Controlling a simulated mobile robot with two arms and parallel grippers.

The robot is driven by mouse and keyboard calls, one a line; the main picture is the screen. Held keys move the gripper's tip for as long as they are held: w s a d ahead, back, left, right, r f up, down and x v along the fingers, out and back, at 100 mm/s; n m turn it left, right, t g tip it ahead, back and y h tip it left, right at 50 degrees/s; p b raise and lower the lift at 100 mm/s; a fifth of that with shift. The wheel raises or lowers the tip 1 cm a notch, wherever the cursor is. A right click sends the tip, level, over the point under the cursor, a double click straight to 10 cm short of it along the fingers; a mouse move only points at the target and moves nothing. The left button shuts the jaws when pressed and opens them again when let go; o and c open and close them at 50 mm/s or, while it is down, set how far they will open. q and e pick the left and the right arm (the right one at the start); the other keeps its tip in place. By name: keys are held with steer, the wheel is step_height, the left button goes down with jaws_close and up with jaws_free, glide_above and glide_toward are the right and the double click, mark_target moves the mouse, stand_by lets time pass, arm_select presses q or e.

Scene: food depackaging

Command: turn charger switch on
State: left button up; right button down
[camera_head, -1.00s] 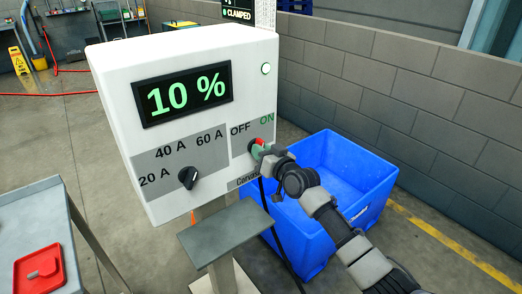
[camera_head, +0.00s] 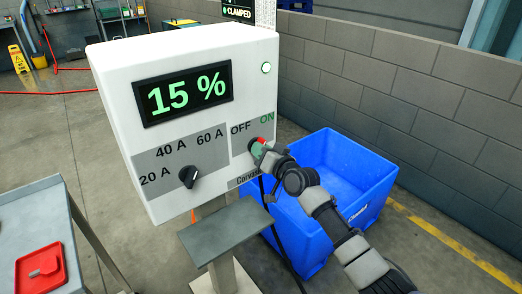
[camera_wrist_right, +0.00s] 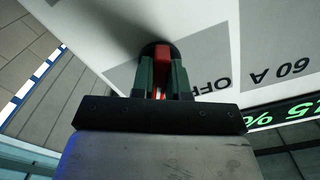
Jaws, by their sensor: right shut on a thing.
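The charger (camera_head: 110,100) is a white box on a stand. Its display (camera_head: 184,93) reads 15 % in green. The red switch (camera_wrist_right: 162,55) sits on a dark round base under the OFF and ON labels. My right gripper (camera_head: 259,149) is at the switch, and in the right wrist view its green fingers (camera_wrist_right: 161,80) are shut on the red switch, one on each side. The switch is partly hidden by the fingers in the head view. My left gripper is out of view.
A black dial (camera_head: 188,177) with 20 A, 40 A and 60 A marks is on the panel's lower left. A grey shelf (camera_head: 225,232) juts out below. A blue bin (camera_head: 375,190) stands behind my right arm. A table (camera_head: 30,215) with a red tray (camera_head: 22,275) is at left.

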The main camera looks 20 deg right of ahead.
steer(key=c, duration=1.1)
jaws_free()
steer(key=v, duration=1)
steer(key=shift+s+d, duration=0.15)
steer(key=shift+s, duration=0.25)
steer(key=shift+f, duration=0.1)
